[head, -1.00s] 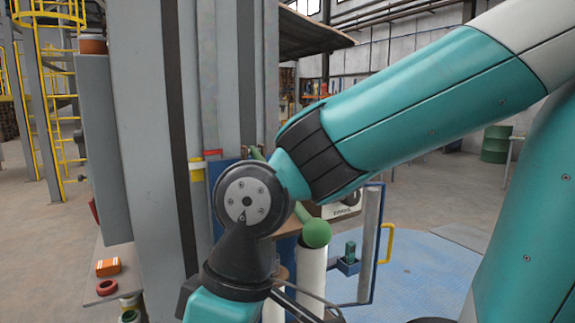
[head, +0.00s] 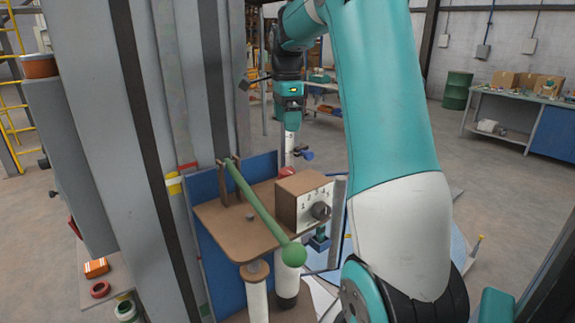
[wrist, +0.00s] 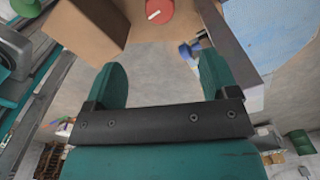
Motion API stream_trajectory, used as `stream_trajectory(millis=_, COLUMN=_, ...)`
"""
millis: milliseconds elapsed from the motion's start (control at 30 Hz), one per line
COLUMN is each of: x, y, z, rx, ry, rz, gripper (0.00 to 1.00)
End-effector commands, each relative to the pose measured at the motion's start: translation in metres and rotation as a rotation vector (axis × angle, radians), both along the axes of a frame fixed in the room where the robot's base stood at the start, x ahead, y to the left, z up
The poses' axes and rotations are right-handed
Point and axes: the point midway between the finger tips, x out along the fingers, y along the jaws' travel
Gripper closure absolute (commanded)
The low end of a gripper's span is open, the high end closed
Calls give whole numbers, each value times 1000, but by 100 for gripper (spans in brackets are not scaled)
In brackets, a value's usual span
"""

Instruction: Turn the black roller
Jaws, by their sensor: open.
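No part stands out clearly as a black roller. A dark round knob (head: 320,211) sits on the front of a brown box with a numbered white face, on a brown shelf (head: 225,230). A white upright cylinder with a black lower band (head: 287,302) stands below the shelf's front edge. My gripper (head: 290,122) is beyond the shelf, pointing down, apart from both. In the wrist view my gripper (wrist: 162,80) has its two teal fingers apart with nothing between them. A red knob with a white line (wrist: 160,10) shows beyond the fingertips.
A green lever with a ball end (head: 293,254) slants across the shelf. A blue panel (head: 222,262) and tall grey column (head: 130,160) stand at left. A workbench (head: 505,115) and green drum (head: 456,92) stand far right, with open floor before them.

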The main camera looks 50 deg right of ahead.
Motion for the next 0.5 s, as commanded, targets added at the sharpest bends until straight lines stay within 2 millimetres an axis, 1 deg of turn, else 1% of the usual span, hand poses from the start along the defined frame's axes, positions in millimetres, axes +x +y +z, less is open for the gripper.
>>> stream_trajectory(millis=300, x=-1, y=1, z=-71, rx=4, ry=5, rz=4, gripper=20)
stream_trajectory(millis=500, x=-1, y=1, z=-113, rx=3, ry=4, rz=5, gripper=20)
